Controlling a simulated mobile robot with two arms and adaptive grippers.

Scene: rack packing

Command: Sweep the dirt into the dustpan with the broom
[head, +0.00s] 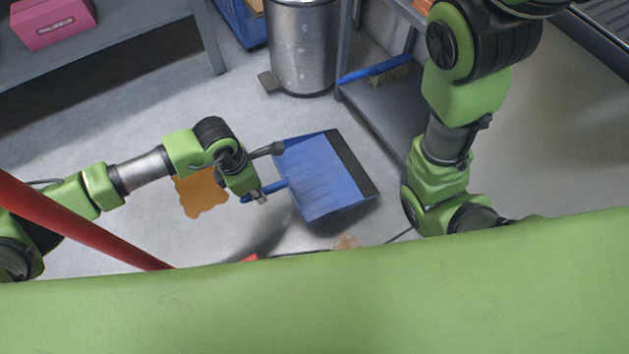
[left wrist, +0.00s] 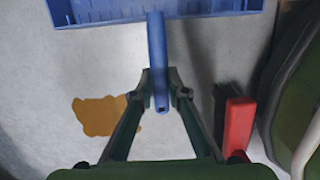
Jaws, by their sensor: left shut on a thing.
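The blue dustpan (head: 318,180) is in the middle of the head view, its dark lip to the right. My left gripper (head: 262,197) is shut on its blue handle, also seen in the left wrist view (left wrist: 157,60). A red pole (head: 90,233), apparently the broom's, slants in from the left and passes behind my green body. A red broom head (left wrist: 238,122) with dark bristles shows in the left wrist view. A small tan patch (head: 345,242), possibly dirt, lies on the floor below the dustpan. My right gripper is hidden behind my body.
An orange-brown patch (head: 203,195) lies on the floor under my left arm. A metal bin (head: 302,45) and a blue crate (head: 240,20) stand at the back. A blue hand brush (head: 375,70) lies on a grey shelf. A pink box (head: 52,20) sits on a bench.

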